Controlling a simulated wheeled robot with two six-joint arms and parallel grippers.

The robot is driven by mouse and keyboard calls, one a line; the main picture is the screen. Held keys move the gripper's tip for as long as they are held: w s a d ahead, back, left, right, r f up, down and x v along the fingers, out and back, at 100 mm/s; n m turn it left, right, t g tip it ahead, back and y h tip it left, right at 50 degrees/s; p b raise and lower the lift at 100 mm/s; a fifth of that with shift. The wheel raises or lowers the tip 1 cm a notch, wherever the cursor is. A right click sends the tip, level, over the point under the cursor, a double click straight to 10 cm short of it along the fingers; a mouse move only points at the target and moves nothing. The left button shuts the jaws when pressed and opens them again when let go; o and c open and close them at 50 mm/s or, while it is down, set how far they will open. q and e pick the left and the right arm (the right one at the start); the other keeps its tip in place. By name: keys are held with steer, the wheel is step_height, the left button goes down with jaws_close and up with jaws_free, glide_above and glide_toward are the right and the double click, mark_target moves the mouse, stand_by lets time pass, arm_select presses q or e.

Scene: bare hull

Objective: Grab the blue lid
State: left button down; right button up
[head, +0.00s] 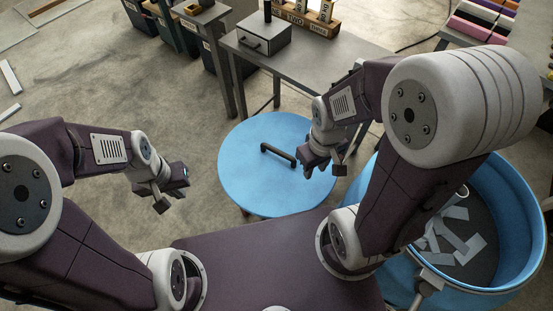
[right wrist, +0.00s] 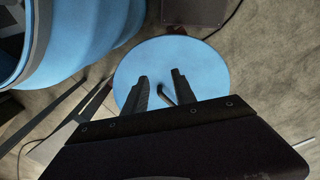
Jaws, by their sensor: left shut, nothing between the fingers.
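The blue lid (head: 245,180) is a round flat disc with a dark bar handle (head: 278,155), lying level in front of my base. My right gripper (head: 325,169) is over the lid's right side, to the right of the handle in the head view. In the right wrist view its two fingers (right wrist: 160,85) are apart, with the lid (right wrist: 205,70) beyond them and part of the handle (right wrist: 168,97) showing between them. The handle is not gripped. My left gripper (head: 171,196) is shut and empty, left of the lid.
A blue open drum (head: 520,225) with pale scraps inside stands at the right. A grey table (head: 318,58) with a small drawer box (head: 264,38) and a labelled wooden rack (head: 306,22) stands behind the lid. Bare concrete floor lies to the left.

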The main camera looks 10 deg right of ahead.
steer(key=w+d+n+g+h+b, duration=0.1)
steer(key=w+d+n+h, duration=0.15)
steer(key=d+n, duration=0.45)
steer(key=w+d+n+g+h, duration=0.15)
steer(key=n+h, duration=0.25)
steer(key=n, duration=0.6)
steer(key=n+t+h+b, duration=0.35)
steer(key=n+t, duration=0.85)
steer(key=n, duration=1.2)
glide_above(278, 152)
steer(key=s+a, duration=0.2)
steer(key=s, duration=0.1)
step_height(278, 152, down, 15)
steer(key=s+f+n, duration=0.1)
steer(key=s+a+f, duration=0.1)
steer(key=f, duration=0.1)
steer(key=s+a+f+n+y+b, duration=0.1)
steer(key=shift+a+f+n+t, duration=0.15)
steer(key=shift+a+n+t, duration=0.1)
steer(key=shift+n+t, duration=0.1)
steer(key=shift+a, duration=0.35)
steer(key=x, duration=0.9)
steer(key=shift+f, duration=0.25)
steer(key=shift+c, duration=1.2)
jaws_close()
